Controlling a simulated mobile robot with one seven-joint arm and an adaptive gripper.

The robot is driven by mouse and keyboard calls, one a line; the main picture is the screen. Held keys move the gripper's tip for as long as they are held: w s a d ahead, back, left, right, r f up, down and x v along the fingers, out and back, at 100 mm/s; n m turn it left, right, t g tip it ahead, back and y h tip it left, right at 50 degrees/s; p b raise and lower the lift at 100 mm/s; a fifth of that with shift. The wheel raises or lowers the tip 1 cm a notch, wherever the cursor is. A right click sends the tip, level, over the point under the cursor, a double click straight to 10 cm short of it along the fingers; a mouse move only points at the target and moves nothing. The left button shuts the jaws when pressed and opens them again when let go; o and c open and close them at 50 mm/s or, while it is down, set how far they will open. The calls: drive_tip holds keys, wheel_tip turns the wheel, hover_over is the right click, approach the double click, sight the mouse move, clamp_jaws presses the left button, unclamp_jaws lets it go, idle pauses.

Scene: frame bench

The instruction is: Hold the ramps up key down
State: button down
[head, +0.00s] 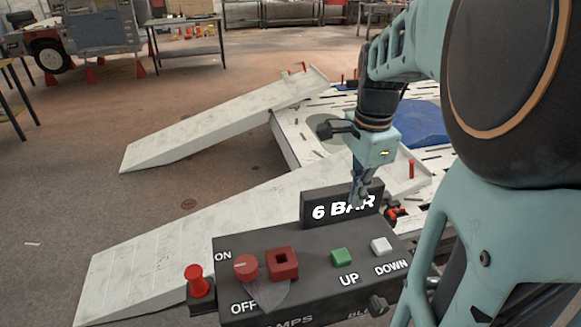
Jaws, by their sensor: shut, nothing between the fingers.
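The control box (310,295) stands at the bottom of the head view. Its green key (344,257), labelled UP, sits right of the middle of its top and looks raised. A white key (381,245), labelled DOWN, is to its right. My gripper (358,202) points down with its fingers together and empty. In the picture its tips are above the green key, in front of the "6 BAR" sign (325,209). I see a gap between tips and key. Two white ramps, one farther (215,120) and one nearer (150,245), slope up to the frame bench (292,150).
A red knob (245,266) between ON and OFF and a red square guard (283,263) sit on the box's left half. A red plunger (198,281) stands at its left side. My arm fills the right. Open floor (60,180) lies left of the ramps.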

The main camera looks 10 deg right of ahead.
sight(342, 255)
drive_tip(key=shift+s+a+f+g, duration=0.15)
drive_tip(key=shift+s+a+g, duration=0.25)
drive_tip(key=shift+s+a, duration=0.5)
drive_tip(key=shift+w+f, duration=0.1)
drive_tip(key=shift+f, duration=0.05)
wheel_tip(342, 255, down, 14)
drive_tip(key=shift+r+p, duration=0.15)
drive_tip(key=shift+p, duration=0.25)
